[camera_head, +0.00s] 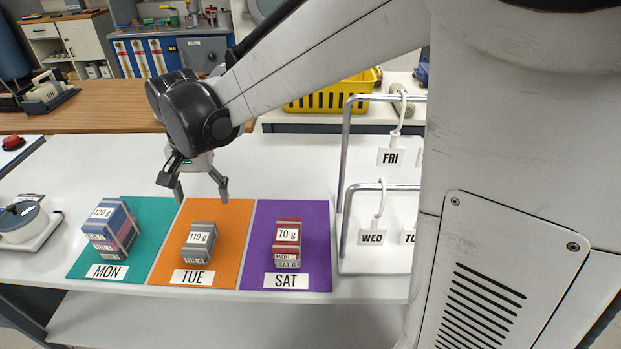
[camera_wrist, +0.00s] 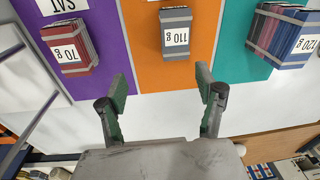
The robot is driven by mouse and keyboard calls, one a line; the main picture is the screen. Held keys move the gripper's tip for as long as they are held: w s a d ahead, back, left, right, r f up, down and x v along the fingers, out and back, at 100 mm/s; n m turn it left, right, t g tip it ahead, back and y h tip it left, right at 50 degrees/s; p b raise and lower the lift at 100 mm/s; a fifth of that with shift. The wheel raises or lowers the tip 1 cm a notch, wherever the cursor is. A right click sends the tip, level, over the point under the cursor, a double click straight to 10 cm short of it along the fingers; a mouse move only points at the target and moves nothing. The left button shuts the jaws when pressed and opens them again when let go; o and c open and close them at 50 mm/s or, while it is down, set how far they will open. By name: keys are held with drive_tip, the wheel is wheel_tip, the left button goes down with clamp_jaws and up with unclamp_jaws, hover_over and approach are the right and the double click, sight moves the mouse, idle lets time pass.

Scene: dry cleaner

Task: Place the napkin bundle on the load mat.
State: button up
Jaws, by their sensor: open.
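Three strapped bundles of folded cloth lie on three coloured mats; I cannot tell which is the napkin bundle or the load mat. A blue and red bundle marked 120 g (camera_head: 112,228) is on the teal MON mat (camera_head: 150,212). A grey bundle marked 110 g (camera_head: 199,243) is on the orange TUE mat (camera_head: 222,270). A dark red bundle marked 70 g (camera_head: 287,243) is on the purple SAT mat (camera_head: 262,225). My gripper (camera_head: 201,192) is open and empty, above the far edge of the orange mat. In the wrist view, its fingers (camera_wrist: 161,80) point toward the grey bundle (camera_wrist: 176,33), apart from it.
A round-topped scale-like device (camera_head: 25,228) stands at the left of the white table. A metal rack with FRI and WED tags (camera_head: 372,237) stands right of the purple mat. A yellow basket (camera_head: 325,95) is behind. The white table behind the mats (camera_head: 285,165) is clear.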

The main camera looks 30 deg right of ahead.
drive_tip(key=s+d+r+n+t, duration=0.2)
drive_tip(key=s+d, duration=0.4)
drive_tip(key=s, duration=0.3)
drive_tip(key=s+d+r+n+t, duration=0.2)
drive_tip(key=s+d+n+t, duration=0.1)
drive_tip(key=s+d, duration=0.4)
drive_tip(key=s+t, duration=0.1)
drive_tip(key=s, duration=0.2)
drive_tip(key=shift+s+r, duration=0.3)
drive_tip(key=shift+r, duration=0.1)
